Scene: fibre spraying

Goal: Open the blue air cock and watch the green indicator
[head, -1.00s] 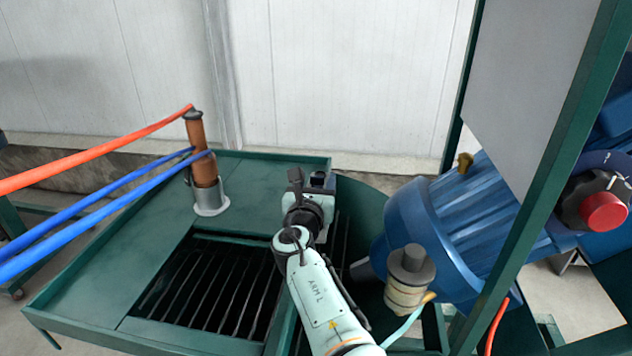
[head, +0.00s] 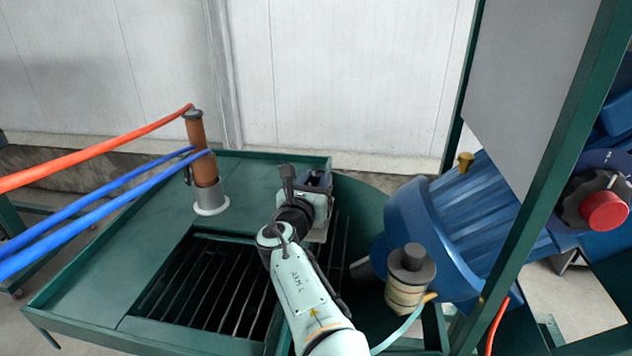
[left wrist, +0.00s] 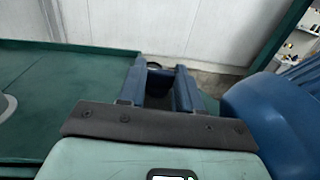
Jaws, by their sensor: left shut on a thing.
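My left gripper (head: 318,182) is over the green table, beside the slatted opening and left of the blue drum. In the left wrist view its two dark blue fingers (left wrist: 160,82) point away from me. It is shut on a small dark thing, mostly hidden between the fingers; a dark rounded edge (left wrist: 153,66) shows near the tips. I cannot tell whether this is the air cock. No blue air cock or green indicator can be made out clearly. My right gripper is not in view.
A brown cylinder (head: 197,135) stands in a grey holder (head: 211,203), with orange (head: 90,155) and blue hoses (head: 95,205) running left. The blue drum (head: 455,235), a green post (head: 540,190) and a red knob (head: 603,211) bound the right. The table's left part (head: 120,240) is clear.

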